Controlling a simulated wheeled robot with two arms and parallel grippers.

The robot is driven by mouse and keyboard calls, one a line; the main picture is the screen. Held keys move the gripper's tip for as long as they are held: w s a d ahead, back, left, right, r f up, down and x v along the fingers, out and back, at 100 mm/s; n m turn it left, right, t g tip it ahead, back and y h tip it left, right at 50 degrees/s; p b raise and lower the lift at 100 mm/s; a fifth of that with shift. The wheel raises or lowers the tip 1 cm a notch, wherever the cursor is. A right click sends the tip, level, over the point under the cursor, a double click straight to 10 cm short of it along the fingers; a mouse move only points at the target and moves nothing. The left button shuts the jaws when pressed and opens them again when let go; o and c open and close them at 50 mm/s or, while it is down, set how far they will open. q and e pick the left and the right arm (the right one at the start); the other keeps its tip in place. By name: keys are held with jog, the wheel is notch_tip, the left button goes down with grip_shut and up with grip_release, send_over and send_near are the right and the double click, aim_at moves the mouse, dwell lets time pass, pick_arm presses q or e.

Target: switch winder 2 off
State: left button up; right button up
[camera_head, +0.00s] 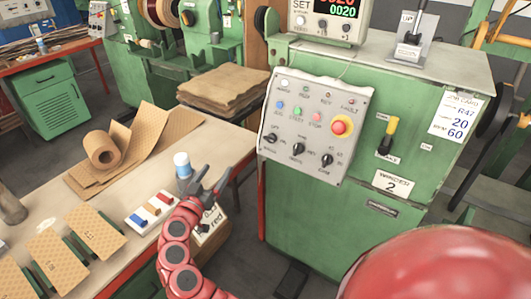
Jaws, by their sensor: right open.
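Winder 2 is the green machine (330,225) on the right, with a plate (391,184) bearing a 2. A yellow-tipped lever (389,135) is right of the panel. The counter (335,15) above shows lit red and green digits. My right gripper (212,178) is open and empty, left of the panel and apart from it. My left gripper is not in view.
A workbench (125,190) on the left holds a paper roll (103,150), a white-capped bottle (182,165), a tray of coloured pieces (150,212) and flat tan pads. Stacked brown sheets (222,86) lie behind. A black lever (414,35) stands on the machine's top.

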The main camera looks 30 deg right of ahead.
aim_at(268, 141)
jog(key=s+d+r+m+g+h, duration=0.2)
jog(key=s+d+m+g, duration=0.1)
jog(key=s+m+g, duration=0.15)
jog(key=shift+m, duration=0.25)
jog(key=p+x, duration=0.3)
jog(key=x, duration=1.3)
jog(key=shift+d+r, duration=0.1)
jog(key=shift+d, duration=0.25)
grip_shut()
